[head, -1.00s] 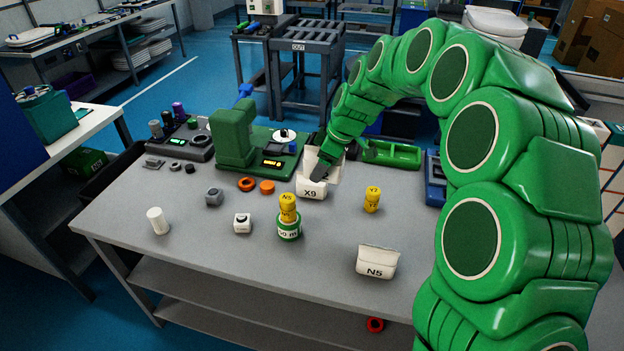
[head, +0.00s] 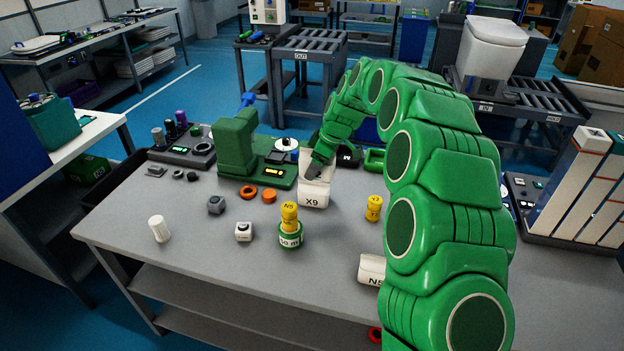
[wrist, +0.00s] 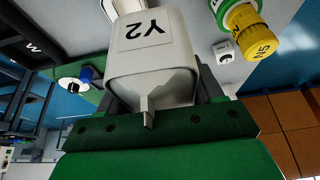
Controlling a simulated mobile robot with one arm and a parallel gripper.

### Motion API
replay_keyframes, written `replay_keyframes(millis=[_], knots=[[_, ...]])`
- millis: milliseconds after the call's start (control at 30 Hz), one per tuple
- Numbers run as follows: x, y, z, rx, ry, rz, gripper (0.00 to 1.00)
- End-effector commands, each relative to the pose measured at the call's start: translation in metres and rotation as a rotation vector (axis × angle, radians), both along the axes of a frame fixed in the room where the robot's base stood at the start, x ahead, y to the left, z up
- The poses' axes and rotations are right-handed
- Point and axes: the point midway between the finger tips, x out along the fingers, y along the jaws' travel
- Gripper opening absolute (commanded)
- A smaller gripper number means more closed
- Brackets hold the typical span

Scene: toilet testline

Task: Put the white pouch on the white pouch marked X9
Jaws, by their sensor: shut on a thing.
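A white pouch marked Y2 (wrist: 150,60) is held between the jaws of my gripper (head: 317,168), and it fills the middle of the wrist view. In the head view the held pouch (head: 328,167) is partly hidden by my gripper. The white pouch marked X9 (head: 313,198) stands on the grey table, just in front of and below my gripper. The held pouch overlaps its upper part in the picture; I cannot tell whether they touch.
Another white pouch, marked N5 (head: 370,267), is partly behind my arm. A yellow-topped green bottle (head: 290,232) and a yellow bottle (head: 374,208) stand nearby. A green machine (head: 238,150) stands behind to the left. The table's front left is mostly clear.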

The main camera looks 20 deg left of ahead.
Motion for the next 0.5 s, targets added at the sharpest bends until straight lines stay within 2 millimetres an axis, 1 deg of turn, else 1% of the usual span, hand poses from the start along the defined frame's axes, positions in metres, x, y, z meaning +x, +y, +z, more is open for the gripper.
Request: replay_keyframes(millis=[100,500], knots=[[0.008,0.004,-0.015,-0.002,0.003,0.0,0.34],[0.034,0.017,-0.049,-0.003,0.002,0.0,0.34]])
